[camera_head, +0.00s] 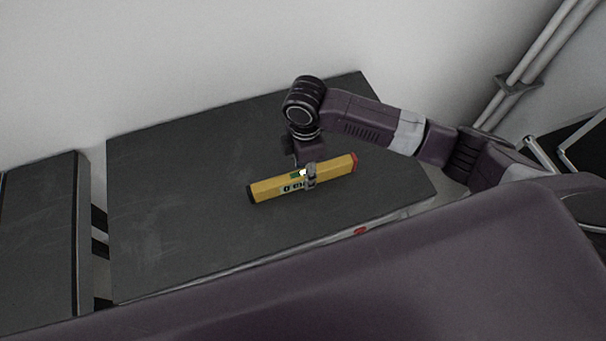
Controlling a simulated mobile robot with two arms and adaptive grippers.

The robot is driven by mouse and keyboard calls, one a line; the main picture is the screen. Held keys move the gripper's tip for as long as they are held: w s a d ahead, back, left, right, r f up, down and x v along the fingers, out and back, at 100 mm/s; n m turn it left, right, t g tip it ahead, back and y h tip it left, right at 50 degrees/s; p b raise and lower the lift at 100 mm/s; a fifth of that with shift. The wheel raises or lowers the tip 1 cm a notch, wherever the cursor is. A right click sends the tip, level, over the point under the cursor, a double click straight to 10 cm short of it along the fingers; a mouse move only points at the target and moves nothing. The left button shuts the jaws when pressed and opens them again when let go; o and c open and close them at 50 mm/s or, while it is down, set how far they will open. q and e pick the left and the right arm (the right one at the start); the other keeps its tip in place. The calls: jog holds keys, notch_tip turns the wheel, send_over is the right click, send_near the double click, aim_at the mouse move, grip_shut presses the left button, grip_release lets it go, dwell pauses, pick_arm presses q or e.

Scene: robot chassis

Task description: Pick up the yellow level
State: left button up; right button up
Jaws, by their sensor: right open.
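The yellow level (335,168) lies on the dark grey table top in the camera_head view, slanting slightly up to the right. It has a dark left end, a red right end and a small green vial near its middle. My right gripper (310,176) is over the middle of the level, pointing down at it. It is open, with one finger showing in front of the level's near side. The other finger is hidden, and I cannot tell whether either touches the level. My left gripper is not in view.
The dark table (180,215) is bare around the level, with free room to the left. A second dark table (40,240) stands to the left across a narrow gap. A white wall (180,60) is behind, and pipes (535,60) run at the upper right.

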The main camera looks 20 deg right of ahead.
aim_at(303, 172)
jog(key=f, duration=0.2)
jog(key=shift+w+a+f+p, duration=0.15)
jog(key=shift+w+f+p, duration=0.15)
jog(key=shift+f+p, duration=0.05)
jog(key=shift+f, duration=0.85)
jog(key=c, duration=0.8)
jog(key=shift+c, duration=1.1)
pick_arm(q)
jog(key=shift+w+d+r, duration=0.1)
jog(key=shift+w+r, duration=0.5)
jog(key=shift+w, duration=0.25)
pick_arm(e)
grip_shut()
